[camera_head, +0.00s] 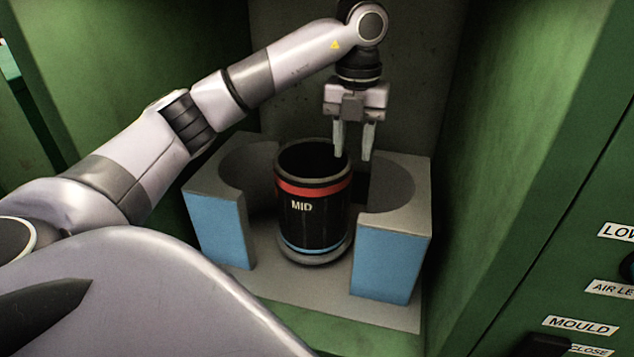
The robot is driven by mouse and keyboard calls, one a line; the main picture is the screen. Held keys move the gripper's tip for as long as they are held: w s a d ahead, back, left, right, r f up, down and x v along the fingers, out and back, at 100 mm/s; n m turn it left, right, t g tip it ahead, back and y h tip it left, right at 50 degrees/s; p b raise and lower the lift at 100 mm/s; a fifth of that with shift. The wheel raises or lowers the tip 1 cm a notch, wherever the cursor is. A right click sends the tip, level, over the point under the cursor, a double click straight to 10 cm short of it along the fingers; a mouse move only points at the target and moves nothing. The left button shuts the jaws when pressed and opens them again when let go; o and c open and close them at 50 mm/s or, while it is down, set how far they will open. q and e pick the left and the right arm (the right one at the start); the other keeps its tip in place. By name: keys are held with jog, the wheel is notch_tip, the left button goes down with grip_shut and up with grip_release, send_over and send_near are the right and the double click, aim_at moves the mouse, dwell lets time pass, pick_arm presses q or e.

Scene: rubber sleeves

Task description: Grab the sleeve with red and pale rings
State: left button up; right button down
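The sleeve (313,218) is a black upright open-topped cylinder marked MID. It has a red ring near its top and a pale blue ring near its base. It stands in the recess of a grey mould block (402,202) with light blue front faces. My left gripper (352,156) points down at the sleeve's right rim, with its two fingers apart. The left finger overlaps the rim in the picture and the right finger is to its right. I cannot tell whether either finger touches the sleeve. My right gripper is out of view.
Green walls (515,130) close in on both sides, with a dark grey panel (415,60) behind. Labelled controls, including MOULD (580,326), sit on the green face at right. Part of my own body fills the lower left.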

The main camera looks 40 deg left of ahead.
aim_at(350, 162)
pick_arm(q)
jog(key=shift+w+a+f, duration=0.15)
jog(key=shift+w+a, duration=0.05)
jog(key=shift+w, duration=0.05)
jog(key=f, duration=0.3)
jog(key=s+f+p, duration=0.1)
jog(key=f, duration=0.1)
jog(key=shift+f, duration=0.35)
jog(key=shift+w+d+f, duration=0.1)
jog(key=shift+f, duration=0.45)
grip_shut()
jog(key=shift+r, duration=0.15)
dwell(0.5)
